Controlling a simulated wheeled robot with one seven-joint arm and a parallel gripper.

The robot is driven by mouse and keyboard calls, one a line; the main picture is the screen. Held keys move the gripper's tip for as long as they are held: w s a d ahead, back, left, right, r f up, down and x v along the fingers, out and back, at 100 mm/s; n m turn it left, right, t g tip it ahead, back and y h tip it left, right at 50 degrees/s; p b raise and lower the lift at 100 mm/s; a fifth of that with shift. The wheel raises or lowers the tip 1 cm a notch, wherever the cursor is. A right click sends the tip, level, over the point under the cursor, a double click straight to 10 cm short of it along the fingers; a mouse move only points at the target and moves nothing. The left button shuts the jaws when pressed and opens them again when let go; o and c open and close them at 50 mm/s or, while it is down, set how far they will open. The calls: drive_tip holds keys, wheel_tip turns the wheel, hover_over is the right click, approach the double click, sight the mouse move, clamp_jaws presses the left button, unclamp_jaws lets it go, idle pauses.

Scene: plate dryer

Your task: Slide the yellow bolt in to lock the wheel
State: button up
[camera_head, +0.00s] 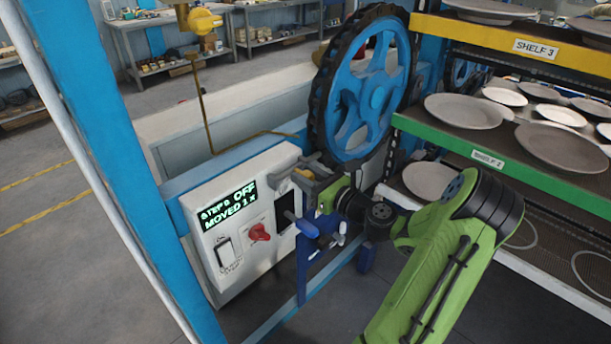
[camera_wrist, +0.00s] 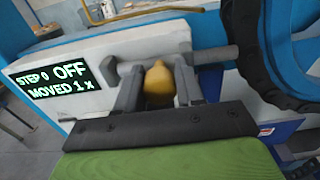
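The wheel (camera_head: 376,97) is blue with a dark toothed rim and stands upright behind the control box; part of its rim (camera_wrist: 262,50) fills the right of the wrist view. The bolt's yellow knob (camera_wrist: 158,86) sits between the two fingers of my gripper (camera_wrist: 158,88). The fingers flank it closely, but whether both press on it is unclear. A grey rod (camera_wrist: 217,54) extends right of the fingers, its end close to the wheel rim; contact cannot be told. In the head view my gripper (camera_head: 310,172) is at the mount below the wheel, and the knob is hardly visible.
A control box (camera_head: 270,190) has a display (camera_head: 229,205) reading "STEP 0 OFF, MOVED 1x", a red knob (camera_head: 259,232) and a switch. A blue post (camera_head: 110,130) stands left. Shelves with plates (camera_head: 465,111) are at the right, close to my arm.

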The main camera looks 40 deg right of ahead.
drive_tip(key=o, duration=0.4)
drive_tip(key=shift+d, duration=0.35)
drive_tip(key=shift+a, duration=0.15)
drive_tip(key=s, duration=0.8)
drive_tip(key=s+p, duration=0.1)
drive_tip(key=s, duration=0.7)
drive_tip(key=shift+d, duration=0.2)
drive_tip(key=shift+w, duration=0.1)
